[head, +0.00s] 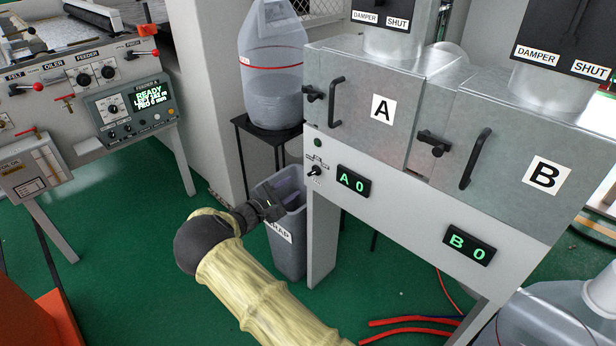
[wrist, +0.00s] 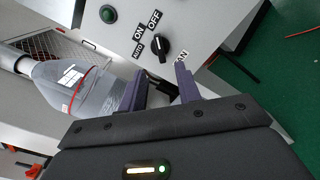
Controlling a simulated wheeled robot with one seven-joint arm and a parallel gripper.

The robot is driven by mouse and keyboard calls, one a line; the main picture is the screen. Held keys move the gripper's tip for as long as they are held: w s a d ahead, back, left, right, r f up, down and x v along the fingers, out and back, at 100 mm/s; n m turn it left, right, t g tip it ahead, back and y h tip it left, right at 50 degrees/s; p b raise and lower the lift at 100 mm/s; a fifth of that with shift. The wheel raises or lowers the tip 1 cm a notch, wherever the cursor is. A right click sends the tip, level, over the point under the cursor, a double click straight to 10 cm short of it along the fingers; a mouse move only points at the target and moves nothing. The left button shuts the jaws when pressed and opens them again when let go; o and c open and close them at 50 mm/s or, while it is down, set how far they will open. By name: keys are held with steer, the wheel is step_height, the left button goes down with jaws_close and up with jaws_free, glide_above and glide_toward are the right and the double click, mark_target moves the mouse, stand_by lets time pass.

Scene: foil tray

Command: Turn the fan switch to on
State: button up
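The fan switch (head: 314,172) is a small black rotary knob on the white panel below hopper A, left of the A 0 display. In the wrist view the knob (wrist: 160,47) sits beside the labels AUTO, ON and OFF; its handle seems to point toward the OFF side, though its exact setting is hard to read. My gripper (head: 276,207) is left of and below the switch in the head view, in front of the scrap bin. In the wrist view my gripper (wrist: 163,86) has two purple fingers apart, with nothing between them. The knob lies beyond the fingertips, not touched.
A dark green lamp (wrist: 108,14) is on the same panel. The grey scrap bin (head: 288,240) stands close behind my gripper. A large clear bottle (head: 272,75) stands on a black stand (head: 262,135) left of the panel. Displays A 0 (head: 353,182) and B 0 (head: 469,245) are to the right.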

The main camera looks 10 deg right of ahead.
mark_target(311, 174)
steer(key=x, duration=0.8)
steer(key=shift+w+d, duration=0.2)
jaws_close()
